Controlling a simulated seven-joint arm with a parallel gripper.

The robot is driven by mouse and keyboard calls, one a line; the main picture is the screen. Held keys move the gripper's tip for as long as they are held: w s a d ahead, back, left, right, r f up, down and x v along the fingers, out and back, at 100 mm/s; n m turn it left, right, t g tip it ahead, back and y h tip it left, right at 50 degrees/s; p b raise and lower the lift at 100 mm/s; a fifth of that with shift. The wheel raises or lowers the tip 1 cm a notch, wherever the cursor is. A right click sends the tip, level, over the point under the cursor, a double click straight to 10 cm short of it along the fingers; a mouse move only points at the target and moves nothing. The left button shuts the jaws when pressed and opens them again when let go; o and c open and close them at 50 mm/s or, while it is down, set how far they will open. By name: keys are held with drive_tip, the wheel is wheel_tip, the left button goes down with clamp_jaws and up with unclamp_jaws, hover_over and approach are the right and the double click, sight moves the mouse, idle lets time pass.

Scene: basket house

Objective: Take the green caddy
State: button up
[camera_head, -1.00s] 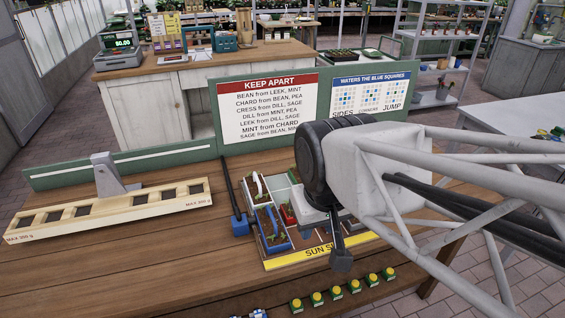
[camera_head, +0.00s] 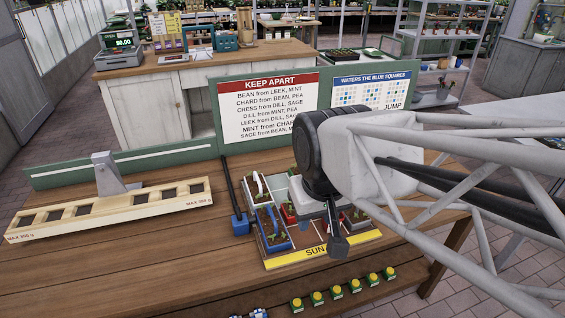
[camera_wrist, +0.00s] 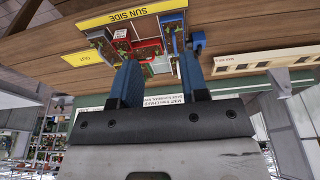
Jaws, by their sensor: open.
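My gripper (camera_head: 338,246) is over the planting tray, whose yellow edge reads SUN SIDE (camera_wrist: 128,14). In the wrist view its two blue fingers (camera_wrist: 158,76) are apart, with nothing seen held between them. I cannot pick out a green caddy with certainty; my gripper and wrist hide part of the tray. A blue caddy (camera_head: 275,243) with plants stands at the tray's left. A red caddy (camera_head: 288,213) sits behind and right of it, and it shows beyond the finger gap in the wrist view (camera_wrist: 148,50). A white caddy (camera_head: 257,188) is at the back left.
A wooden rack with square holes (camera_head: 110,211) lies left of the tray. A green board with a KEEP APART sign (camera_head: 268,107) rises behind. Several small green and yellow pieces (camera_head: 336,292) line the front. Bare table lies front left.

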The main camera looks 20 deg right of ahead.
drive_tip(key=w+d+f+g, duration=0.1)
drive_tip(key=w+d, duration=0.2)
drive_tip(key=w, duration=0.9)
drive_tip(key=w+d+f, duration=0.2)
drive_tip(key=w+d, duration=0.2)
drive_tip(key=w, duration=0.9)
drive_tip(key=shift+g, duration=0.8)
drive_tip(key=w+d+f, duration=0.3)
drive_tip(key=w+f, duration=0.2)
drive_tip(key=w, duration=0.1)
drive_tip(key=w+d+f, duration=0.3)
drive_tip(key=w+f, duration=0.1)
drive_tip(key=w, duration=0.2)
drive_tip(key=w+d+f, duration=0.3)
drive_tip(key=w+f, duration=0.2)
drive_tip(key=w, duration=0.2)
drive_tip(key=shift+d+f, duration=0.3)
drive_tip(key=shift+d, duration=0.05)
drive_tip(key=shift+f, duration=1.3)
drive_tip(key=shift+d+f, duration=0.1)
drive_tip(key=shift+f, duration=2.5)
